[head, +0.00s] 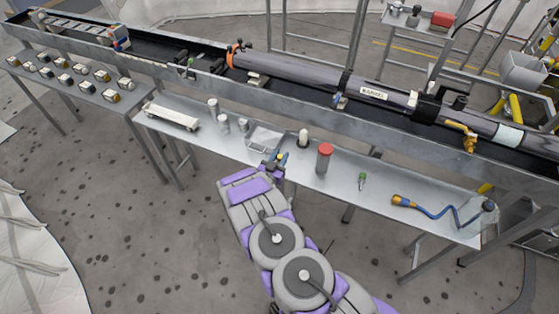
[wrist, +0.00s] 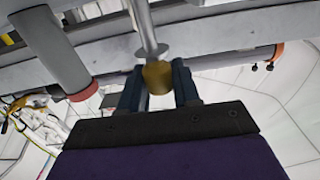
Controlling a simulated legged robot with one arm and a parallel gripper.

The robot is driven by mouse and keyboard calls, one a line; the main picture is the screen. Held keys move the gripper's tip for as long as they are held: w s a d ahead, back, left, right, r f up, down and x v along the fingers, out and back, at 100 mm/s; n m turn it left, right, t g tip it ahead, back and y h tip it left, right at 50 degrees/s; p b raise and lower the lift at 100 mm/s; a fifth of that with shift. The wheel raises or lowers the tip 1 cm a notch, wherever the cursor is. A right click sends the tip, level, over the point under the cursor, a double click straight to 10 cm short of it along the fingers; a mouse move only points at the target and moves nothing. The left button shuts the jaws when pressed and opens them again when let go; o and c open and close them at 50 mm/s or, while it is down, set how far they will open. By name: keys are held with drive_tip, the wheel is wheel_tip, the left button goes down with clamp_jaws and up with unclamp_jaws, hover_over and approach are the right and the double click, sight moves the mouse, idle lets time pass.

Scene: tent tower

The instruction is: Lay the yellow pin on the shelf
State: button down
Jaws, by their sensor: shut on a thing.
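My gripper (wrist: 157,88) is shut on the yellow pin (wrist: 159,78), whose dull gold end sits between the two dark blue fingers in the wrist view. A silver shaft with a round flange runs from this end toward the top of the wrist view. In the head view my gripper (head: 277,159) is small, at the front edge of the grey metal shelf (head: 343,187), next to a clear tray. The pin is too small there to make out clearly. I cannot tell whether the pin touches the shelf.
A grey cylinder with a red cap (head: 325,158) stands right of my gripper, and a small white-topped bottle (head: 303,138) behind it.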

drive_tip(key=shift+a+f, duration=0.1)
drive_tip(key=shift+f, duration=0.8)
drive_tip(key=shift+a+r, duration=0.1)
drive_tip(key=c, duration=1.2)
unclamp_jaws()
drive_tip(key=shift+c, duration=0.2)
drive_tip(key=o, duration=0.4)
drive_tip(key=shift+o, duration=0.2)
drive_tip(key=p+v, duration=0.2)
drive_tip(key=v, duration=1)
